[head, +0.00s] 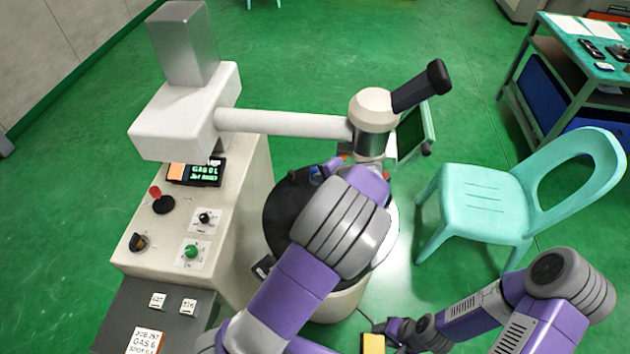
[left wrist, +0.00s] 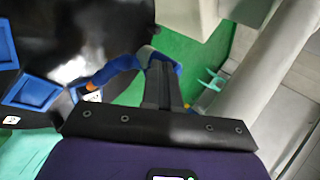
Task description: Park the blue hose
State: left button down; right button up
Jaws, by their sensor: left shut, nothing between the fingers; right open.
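The blue hose (left wrist: 112,70) curves across the left wrist view, passing by the fingers of my left gripper (left wrist: 160,85). In the head view a small bit of blue (head: 316,174), probably the hose, shows beside my left forearm, above the round black-topped stand. My left arm hides most of that stand and its own gripper there. My right gripper (head: 385,338) is open and low at the bottom edge, partly cut off.
A pale machine with a control panel (head: 205,220) stands at left, and its white horizontal arm (head: 285,123) reaches over the stand (head: 275,218). Blue square pads (left wrist: 30,92) lie on a dark surface.

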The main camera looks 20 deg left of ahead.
pick_arm(q)
jog(key=shift+w+a, duration=0.1)
pick_arm(e)
jog(key=shift+d+f, duration=0.15)
pick_arm(q)
jog(key=s+f+p+v, duration=0.1)
jog(key=s+f+v, duration=0.1)
jog(key=v, duration=1.1)
jog(key=shift+d+p, duration=0.35)
pick_arm(e)
jog(key=shift+s+r, duration=0.35)
jog(key=shift+r, duration=0.5)
pick_arm(q)
jog(key=shift+s, duration=0.1)
